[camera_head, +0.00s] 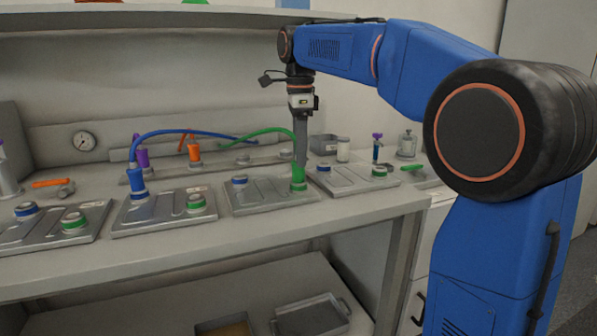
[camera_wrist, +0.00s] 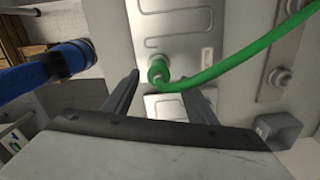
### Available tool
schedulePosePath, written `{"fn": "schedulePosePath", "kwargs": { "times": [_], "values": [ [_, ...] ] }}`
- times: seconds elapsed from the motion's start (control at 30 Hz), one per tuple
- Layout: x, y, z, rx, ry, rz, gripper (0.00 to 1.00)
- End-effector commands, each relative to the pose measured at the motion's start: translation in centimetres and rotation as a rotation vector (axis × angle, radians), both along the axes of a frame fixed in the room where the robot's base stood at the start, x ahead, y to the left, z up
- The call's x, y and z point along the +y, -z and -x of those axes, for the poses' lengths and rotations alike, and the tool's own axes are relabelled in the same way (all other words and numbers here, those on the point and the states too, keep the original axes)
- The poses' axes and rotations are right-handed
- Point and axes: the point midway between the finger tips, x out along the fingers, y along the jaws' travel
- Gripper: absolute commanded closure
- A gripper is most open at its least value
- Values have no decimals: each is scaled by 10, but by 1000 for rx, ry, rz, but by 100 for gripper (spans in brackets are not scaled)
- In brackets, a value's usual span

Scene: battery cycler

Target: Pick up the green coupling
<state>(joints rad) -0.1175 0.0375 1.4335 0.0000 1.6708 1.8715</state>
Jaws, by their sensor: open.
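The green coupling (camera_head: 298,176) stands on a green-ringed port of the third grey plate (camera_head: 262,201), with a green hose (camera_head: 262,131) running from its top toward the back. In the wrist view the green coupling (camera_wrist: 158,71) shows from above, just beyond the space between my fingers, its hose leading off to the right. My gripper (camera_head: 301,161) points down directly above the coupling in the head view. Its fingers are spread and empty in the wrist view (camera_wrist: 161,80). The picture does not show clearly whether they touch the coupling or hose.
A blue coupling (camera_head: 138,190) with a blue hose stands on the plate to the left. Another plate (camera_head: 350,180) lies close on the right. Behind are an orange coupling (camera_head: 194,152), a purple coupling (camera_head: 142,157), a grey bin (camera_head: 323,144) and a white jar (camera_head: 343,149). A shelf hangs above.

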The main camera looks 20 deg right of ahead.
Motion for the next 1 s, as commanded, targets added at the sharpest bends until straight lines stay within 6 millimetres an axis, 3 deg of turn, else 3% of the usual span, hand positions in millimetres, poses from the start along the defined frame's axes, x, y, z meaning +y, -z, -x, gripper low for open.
{"fn": "schedulePosePath", "kwargs": {
  "times": [0.33,0.67,0.9,1.0],
  "values": [
    [5,42,2,1,0,1,48],
    [5,49,2,-1,0,0,48],
    [5,49,2,-1,0,0,97],
    [5,49,2,-1,0,0,97]
  ]
}}
